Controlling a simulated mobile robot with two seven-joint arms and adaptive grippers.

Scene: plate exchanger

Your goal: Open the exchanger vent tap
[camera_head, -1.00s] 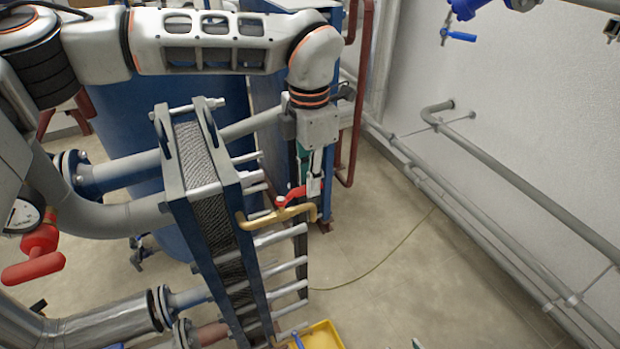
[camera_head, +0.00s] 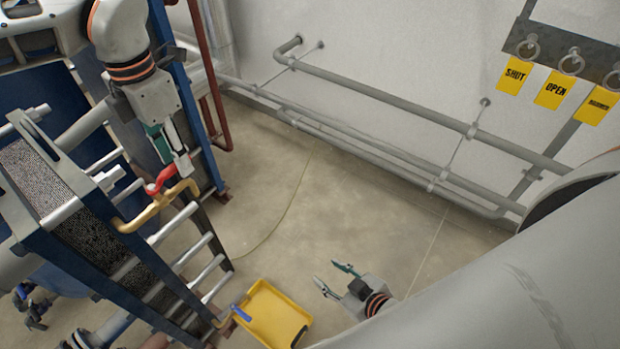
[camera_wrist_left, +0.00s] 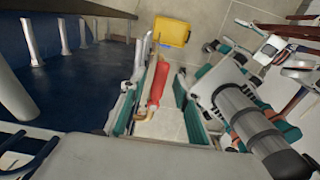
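The vent tap is a red lever (camera_head: 160,181) on a bent brass pipe (camera_head: 152,209) at the plate exchanger's (camera_head: 75,215) upper right side. My left gripper (camera_head: 180,163) is at the lever's outer end. In the left wrist view the red lever (camera_wrist_left: 158,84) lies between the fingers of my left gripper (camera_wrist_left: 160,98), with gaps visible on both sides, so it looks open around the lever. My right gripper (camera_head: 335,279) is open and empty over the floor, away from the tap.
A yellow tray (camera_head: 270,318) is on the floor below the exchanger; it also shows in the left wrist view (camera_wrist_left: 172,30). Grey pipes (camera_head: 400,110) run along the wall. Yellow SHUT (camera_head: 514,76) and OPEN (camera_head: 554,91) tags hang at upper right.

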